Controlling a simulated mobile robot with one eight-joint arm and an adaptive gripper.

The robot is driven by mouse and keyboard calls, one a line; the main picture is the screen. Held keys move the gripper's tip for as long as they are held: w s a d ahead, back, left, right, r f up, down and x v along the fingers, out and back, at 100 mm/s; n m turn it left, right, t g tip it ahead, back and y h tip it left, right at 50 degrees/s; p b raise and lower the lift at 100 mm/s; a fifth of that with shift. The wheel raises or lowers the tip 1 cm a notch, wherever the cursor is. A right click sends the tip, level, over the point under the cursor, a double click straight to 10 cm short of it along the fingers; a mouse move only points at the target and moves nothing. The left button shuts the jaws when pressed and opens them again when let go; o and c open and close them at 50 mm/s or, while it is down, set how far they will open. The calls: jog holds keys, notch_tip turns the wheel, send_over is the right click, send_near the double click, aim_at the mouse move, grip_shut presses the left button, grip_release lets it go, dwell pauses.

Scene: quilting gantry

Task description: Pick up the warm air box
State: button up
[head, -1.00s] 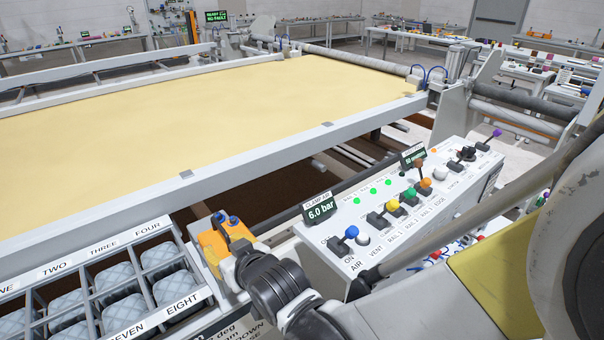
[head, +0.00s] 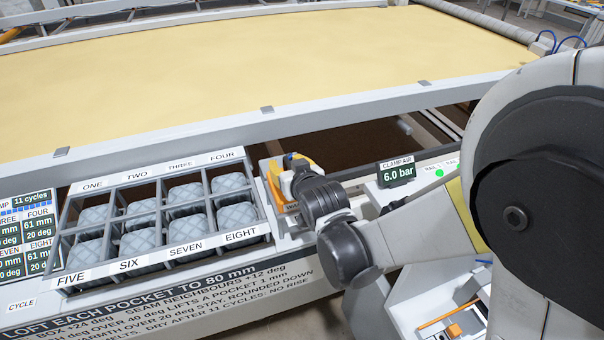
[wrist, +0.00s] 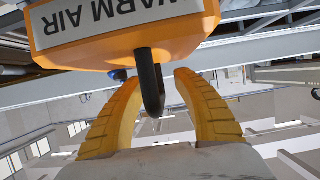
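The warm air box (wrist: 125,30) is orange with a white label and a black handle (wrist: 150,85). Its label reads upside down in the wrist view. In the head view the box (head: 273,183) stands at the right end of the pocket rack, partly hidden by my gripper (head: 297,172). In the wrist view the two yellow fingers of my gripper (wrist: 158,78) stand apart, one on each side of the handle. Gaps show between the fingers and the handle, so the gripper is open.
The pocket rack (head: 165,248) holds several quilted pads left of the box. A grey rail (head: 200,140) and the cream quilt bed (head: 230,70) lie behind. A clamp air display (head: 397,173) reads 6.0 bar on the right. A dark gap lies beyond the box.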

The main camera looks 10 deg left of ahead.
jog(key=shift+w+a+f, duration=0.2)
jog(key=shift+w, duration=0.2)
grip_shut()
jog(key=shift+r, duration=0.2)
